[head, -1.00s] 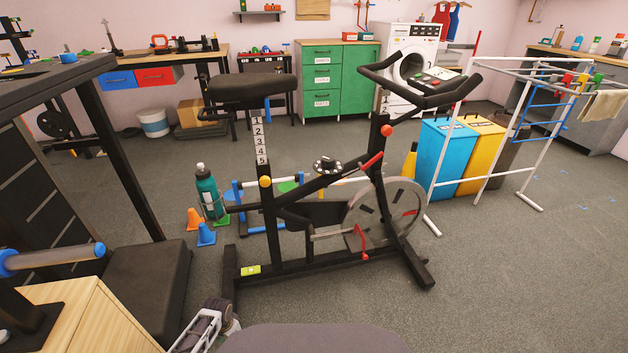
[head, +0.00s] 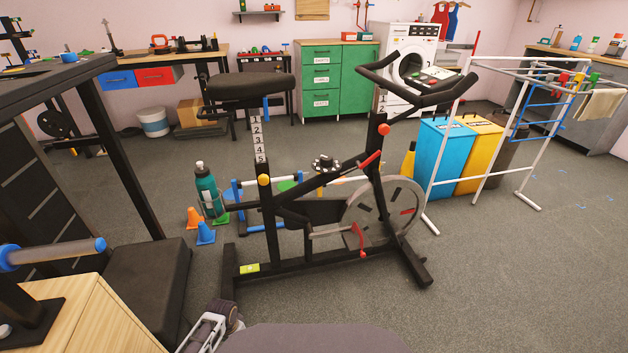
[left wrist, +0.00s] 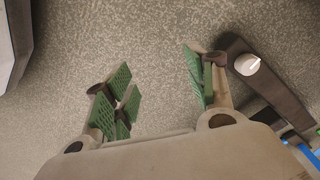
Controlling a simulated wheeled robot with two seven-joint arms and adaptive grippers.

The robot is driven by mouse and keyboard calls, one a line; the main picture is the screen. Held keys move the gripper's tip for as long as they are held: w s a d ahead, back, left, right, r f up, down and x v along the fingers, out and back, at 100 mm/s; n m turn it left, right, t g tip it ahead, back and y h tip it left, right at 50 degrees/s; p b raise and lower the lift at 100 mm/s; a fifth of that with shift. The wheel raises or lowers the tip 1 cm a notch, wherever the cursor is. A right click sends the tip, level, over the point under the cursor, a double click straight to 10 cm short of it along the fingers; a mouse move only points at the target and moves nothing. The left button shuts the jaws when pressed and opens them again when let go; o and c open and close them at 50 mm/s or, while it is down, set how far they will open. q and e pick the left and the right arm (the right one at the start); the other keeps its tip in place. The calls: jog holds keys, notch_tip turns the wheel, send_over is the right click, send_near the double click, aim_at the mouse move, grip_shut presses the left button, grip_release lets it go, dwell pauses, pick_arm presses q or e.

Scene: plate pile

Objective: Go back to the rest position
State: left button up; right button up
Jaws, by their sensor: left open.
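My left gripper (left wrist: 162,92) is open in the left wrist view, with green ridged pads on its fingers. Nothing is between the fingers; only speckled grey floor shows beyond them. A dark bar with a round white cap (left wrist: 247,65) lies close to the right finger in that view; I cannot tell whether they touch. In the head view, a small pale and dark part of my own arm (head: 205,333) shows at the bottom edge, left of centre. My right gripper is not in view.
A black exercise bike (head: 290,262) stands just ahead. A wooden box (head: 95,320) and black bench (head: 150,285) are at left. Cones (head: 205,234) and a teal bottle (head: 207,190) stand beside the bike. A white drying rack (head: 447,150) is at right. Floor (head: 520,270) at lower right is clear.

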pick_arm(q)
jog(key=s+d+r+n+t, duration=0.1)
jog(key=s+r, duration=0.3)
jog(key=r, duration=0.5)
jog(key=s+d+r+n+t, duration=0.1)
jog(key=s+r, duration=0.4)
jog(key=r, duration=0.5)
jog(key=s+d+r+n+t, duration=0.1)
jog(key=s+r, duration=0.3)
jog(key=r, duration=0.6)
jog(key=shift+s+d+p, duration=0.3)
jog(key=shift+d+p, duration=0.1)
jog(key=shift+d, duration=0.2)
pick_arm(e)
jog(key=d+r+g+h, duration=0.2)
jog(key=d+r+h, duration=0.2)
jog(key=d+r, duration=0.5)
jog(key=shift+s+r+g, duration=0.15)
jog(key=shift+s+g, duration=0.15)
pick_arm(q)
jog(key=shift+w+f+p, duration=0.25)
jog(key=shift+p, duration=0.55)
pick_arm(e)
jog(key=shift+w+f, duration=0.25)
